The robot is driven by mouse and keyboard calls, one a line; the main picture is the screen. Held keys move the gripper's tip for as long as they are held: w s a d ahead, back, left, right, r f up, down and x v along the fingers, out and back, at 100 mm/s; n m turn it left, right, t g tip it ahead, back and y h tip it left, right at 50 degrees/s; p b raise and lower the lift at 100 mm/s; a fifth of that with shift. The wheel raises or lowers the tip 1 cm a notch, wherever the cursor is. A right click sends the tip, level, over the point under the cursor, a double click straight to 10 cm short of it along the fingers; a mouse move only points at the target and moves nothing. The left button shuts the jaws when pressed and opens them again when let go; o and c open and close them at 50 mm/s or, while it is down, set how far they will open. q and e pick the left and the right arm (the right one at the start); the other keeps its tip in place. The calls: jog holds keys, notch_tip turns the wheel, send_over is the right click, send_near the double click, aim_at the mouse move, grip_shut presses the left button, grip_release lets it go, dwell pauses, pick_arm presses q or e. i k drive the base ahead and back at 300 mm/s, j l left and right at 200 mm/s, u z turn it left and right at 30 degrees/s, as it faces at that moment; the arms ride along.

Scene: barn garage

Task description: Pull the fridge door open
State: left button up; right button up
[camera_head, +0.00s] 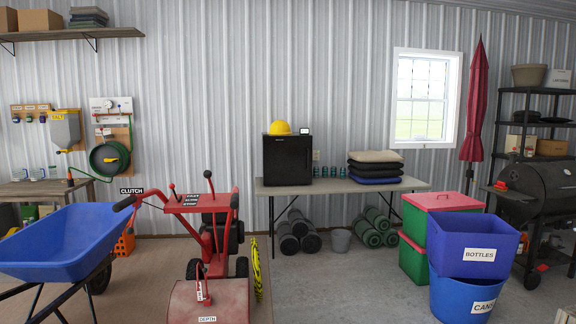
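A small black fridge (287,161) stands on a folding table (345,187) against the far corrugated wall, near the middle of the view. Its dark front faces me and its door looks shut. A handle is too small to make out. A yellow hard hat (280,128) and a small device (304,131) rest on top of it. Neither of my grippers shows in this view.
A red wheeled machine (205,303) and a blue wheelbarrow (50,240) stand at front left. Blue bins (475,250) and red-lidded crates (440,202) stand at front right. Rolled mats (300,232) lie under the table. Concrete floor (345,290) is clear before it.

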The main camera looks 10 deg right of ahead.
aim_at(287, 160)
jog(key=i+z, duration=0.25)
jog(key=i, duration=0.3)
jog(key=i+z, duration=0.15)
jog(key=i, duration=0.45)
jog(key=i+z, duration=0.15)
jog(key=i, duration=0.45)
jog(key=i+z, duration=0.2)
jog(key=i, duration=0.4)
jog(key=i+j+z, duration=0.15)
jog(key=i, duration=0.45)
jog(key=i+u, duration=0.15)
jog(key=i, duration=0.5)
jog(key=i+u, duration=0.1)
jog(key=i, duration=0.5)
jog(key=i+l+u, duration=0.15)
jog(key=i, duration=0.5)
jog(key=i+l+u, duration=0.15)
jog(key=i, duration=0.45)
